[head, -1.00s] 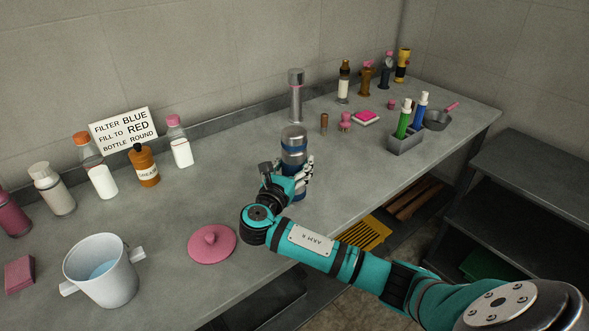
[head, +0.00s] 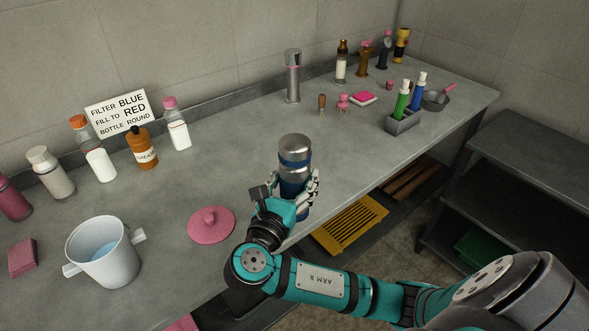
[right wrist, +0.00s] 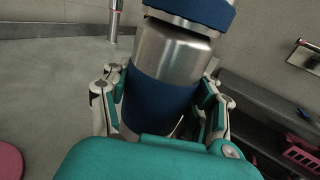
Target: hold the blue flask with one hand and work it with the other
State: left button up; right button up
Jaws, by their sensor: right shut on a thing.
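The blue flask (head: 294,148) is a steel cylinder with blue bands, near the front edge of the bench in the head view. My right gripper (head: 290,190) is shut around its lower part, with fingers on both sides. In the right wrist view the flask (right wrist: 172,55) stands between the fingers of my right gripper (right wrist: 162,105), slightly tilted in the picture. My left gripper is not in view.
The grey bench (head: 230,170) is open around the flask. A pink lid (head: 211,226) and a white pot (head: 103,252) of bluish liquid lie to the left. Several bottles stand behind by a sign (head: 121,113). A steel cylinder (head: 293,80) and a grey rack (head: 404,122) stand farther back.

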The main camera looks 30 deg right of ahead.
jog(key=o, duration=0.7)
grip_shut()
